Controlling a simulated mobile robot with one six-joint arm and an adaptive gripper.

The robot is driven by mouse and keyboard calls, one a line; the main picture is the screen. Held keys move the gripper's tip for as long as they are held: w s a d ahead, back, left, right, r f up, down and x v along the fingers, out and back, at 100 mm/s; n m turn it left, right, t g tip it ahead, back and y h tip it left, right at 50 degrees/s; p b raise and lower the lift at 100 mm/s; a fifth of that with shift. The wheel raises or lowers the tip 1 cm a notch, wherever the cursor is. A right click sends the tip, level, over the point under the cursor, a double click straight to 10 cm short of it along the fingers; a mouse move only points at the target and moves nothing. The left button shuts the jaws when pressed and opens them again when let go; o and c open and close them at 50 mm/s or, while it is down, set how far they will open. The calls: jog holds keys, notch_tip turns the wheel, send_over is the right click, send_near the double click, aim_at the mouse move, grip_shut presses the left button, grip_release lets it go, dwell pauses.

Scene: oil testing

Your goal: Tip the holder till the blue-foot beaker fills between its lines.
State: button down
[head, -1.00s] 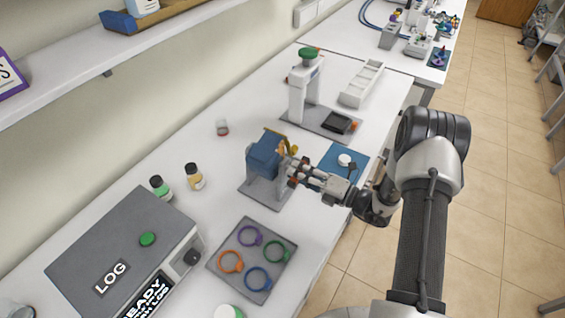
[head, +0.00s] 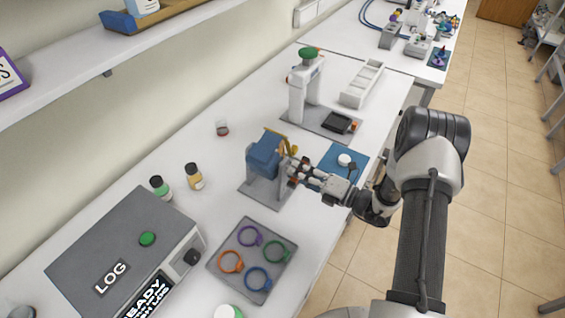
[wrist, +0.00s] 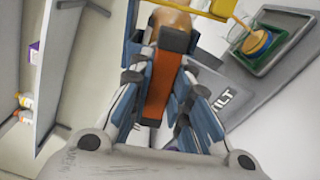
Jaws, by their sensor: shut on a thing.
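The blue tilting holder (head: 264,156) sits on a grey stand with a yellow bar at its top right. My gripper (head: 292,172) is at the holder's right side. In the wrist view, my gripper (wrist: 160,88) is shut on the holder's orange handle (wrist: 160,78). A small clear beaker (wrist: 258,43) stands in a dark square recess at the upper right, with amber colour inside. A brown rounded vessel (wrist: 172,18) shows partly behind the handle.
A tray of coloured rings (head: 240,278) lies in front, and a grey LOG machine (head: 120,245) stands at the left. Two small bottles (head: 194,176) stand behind. A white press-like device (head: 305,90) and a blue mat (head: 330,177) are to the right.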

jog(key=shift+m, duration=0.3)
dwell(2.5)
jog(key=n+b, duration=0.1)
jog(key=n, duration=0.1)
jog(key=shift+f+n, duration=0.15)
jog(key=shift+n, duration=0.15)
jog(key=n+b, duration=0.3)
jog(key=n, duration=0.1)
jog(key=shift+n, duration=0.3)
jog(key=shift+n+b, duration=0.3)
jog(key=shift+n, duration=0.6)
